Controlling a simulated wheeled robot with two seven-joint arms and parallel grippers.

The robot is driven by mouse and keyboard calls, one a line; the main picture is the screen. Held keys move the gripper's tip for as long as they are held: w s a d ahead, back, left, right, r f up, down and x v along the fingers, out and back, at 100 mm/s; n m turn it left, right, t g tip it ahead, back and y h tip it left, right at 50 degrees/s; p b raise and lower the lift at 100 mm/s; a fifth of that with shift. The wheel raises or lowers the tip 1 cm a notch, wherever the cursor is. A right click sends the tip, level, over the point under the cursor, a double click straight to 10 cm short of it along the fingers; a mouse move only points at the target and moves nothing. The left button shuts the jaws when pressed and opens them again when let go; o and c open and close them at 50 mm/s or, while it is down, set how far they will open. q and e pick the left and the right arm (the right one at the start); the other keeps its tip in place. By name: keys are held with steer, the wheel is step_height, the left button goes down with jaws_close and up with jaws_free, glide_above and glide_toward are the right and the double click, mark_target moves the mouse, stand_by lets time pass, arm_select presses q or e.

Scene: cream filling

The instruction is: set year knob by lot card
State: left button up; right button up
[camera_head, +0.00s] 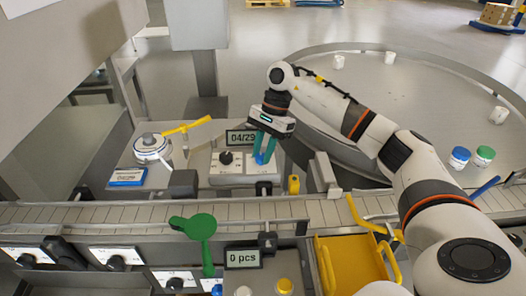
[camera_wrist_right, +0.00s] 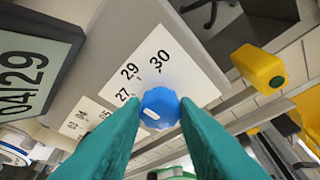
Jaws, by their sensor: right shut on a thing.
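My right gripper (camera_head: 264,150) reaches down to the dial panel, and its teal fingers are closed around the blue year knob (camera_head: 260,159). In the right wrist view the blue knob (camera_wrist_right: 159,108) has a white mark and sits between the fingertips, over a white scale (camera_wrist_right: 143,66) printed with 27, 29 and 30. The display (camera_head: 241,137) above the panel reads 04/29. A black knob (camera_head: 226,158) sits to the left on its own white plate. A blue and white card (camera_head: 128,177) lies further left; its text is too small to read. My left gripper is out of view.
A yellow block (camera_head: 293,184) stands just right of the panel. A conveyor (camera_head: 140,212) runs across in front, with a green paddle (camera_head: 200,228), a "0 pcs" display (camera_head: 243,258) and a yellow tray (camera_head: 322,270) nearer. A round table (camera_head: 420,105) with cups lies behind my right arm.

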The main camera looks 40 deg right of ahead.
steer(key=shift+r, duration=0.15)
steer(key=o, duration=1)
steer(key=b+v, duration=0.1)
steer(key=v, duration=1.1)
